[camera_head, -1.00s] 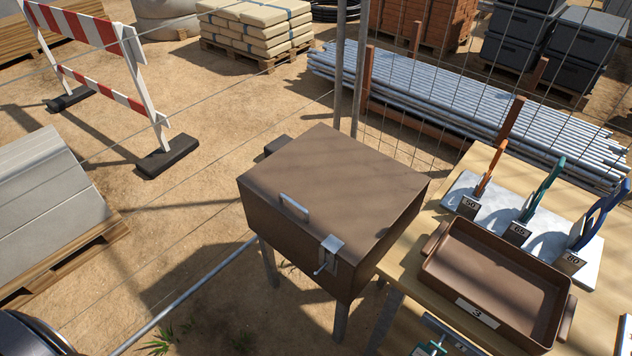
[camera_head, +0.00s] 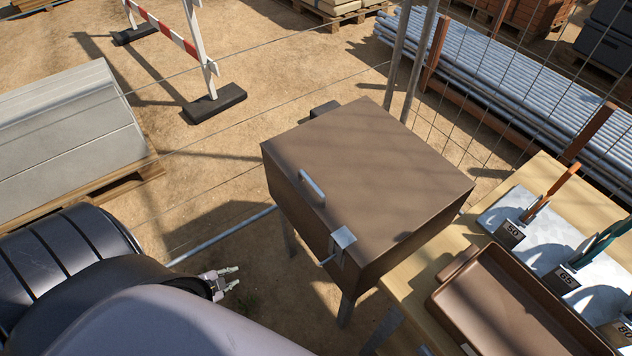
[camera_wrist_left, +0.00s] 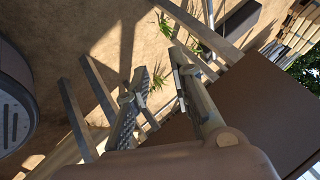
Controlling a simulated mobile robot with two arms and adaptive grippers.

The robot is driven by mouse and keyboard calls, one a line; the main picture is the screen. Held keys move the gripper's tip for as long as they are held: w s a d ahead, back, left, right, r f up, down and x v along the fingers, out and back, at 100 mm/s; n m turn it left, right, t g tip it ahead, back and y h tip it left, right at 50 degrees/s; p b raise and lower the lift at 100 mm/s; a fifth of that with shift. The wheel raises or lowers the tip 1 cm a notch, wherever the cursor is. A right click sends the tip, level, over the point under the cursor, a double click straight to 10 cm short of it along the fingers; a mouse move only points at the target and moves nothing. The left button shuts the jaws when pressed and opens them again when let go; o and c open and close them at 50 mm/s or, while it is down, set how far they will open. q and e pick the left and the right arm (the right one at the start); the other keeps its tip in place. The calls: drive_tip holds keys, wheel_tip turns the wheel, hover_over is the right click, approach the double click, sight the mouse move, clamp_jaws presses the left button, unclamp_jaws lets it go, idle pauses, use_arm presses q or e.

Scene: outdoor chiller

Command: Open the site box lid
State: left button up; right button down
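The site box (camera_head: 400,245) is a brown metal box on legs. Its lid (camera_head: 365,165) lies flat and closed, with a pale bar handle (camera_head: 312,187) near the front edge. A metal latch (camera_head: 343,240) sits over the front edge, with a short lever sticking out below. My left gripper (camera_head: 233,277) is at the lower left, apart from the box, low and left of the latch. Its two fingers are spread and empty. In the left wrist view the open fingers (camera_wrist_left: 158,95) show, with the brown box (camera_wrist_left: 265,105) to the right. My right gripper is out of view.
A wooden table (camera_head: 410,285) at the right holds a brown tray (camera_head: 520,310) and a pale board (camera_head: 535,235) with numbered tool holders. A wire fence (camera_head: 480,140) stands behind the box. Sandy ground is open left of the box.

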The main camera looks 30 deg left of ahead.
sight(312, 181)
use_arm(q)
drive_tip(key=w+a+r+m+t+h+b, duration=0.2)
drive_tip(key=w+a+r+m, duration=0.1)
drive_tip(key=w+r+m, duration=0.4)
drive_tip(key=w+a+r+m+t+h+b, duration=0.25)
drive_tip(key=w+r, duration=0.35)
drive_tip(key=r, duration=0.4)
drive_tip(key=w+d+r+m+g+h+b, duration=0.1)
drive_tip(key=d+r+m+h, duration=0.25)
drive_tip(key=r, duration=0.35)
drive_tip(key=w+d+r+m+h+b, duration=0.1)
drive_tip(key=d+r+m+h, duration=0.25)
drive_tip(key=r+m, duration=0.2)
drive_tip(key=shift+n, duration=0.25)
drive_tip(key=x, duration=1.1)
drive_tip(key=r+x, duration=0.1)
drive_tip(key=x, duration=0.4)
drive_tip(key=shift+w+d+f, duration=0.1)
drive_tip(key=shift+w+d, duration=0.15)
drive_tip(key=shift+w, duration=0.1)
clamp_jaws()
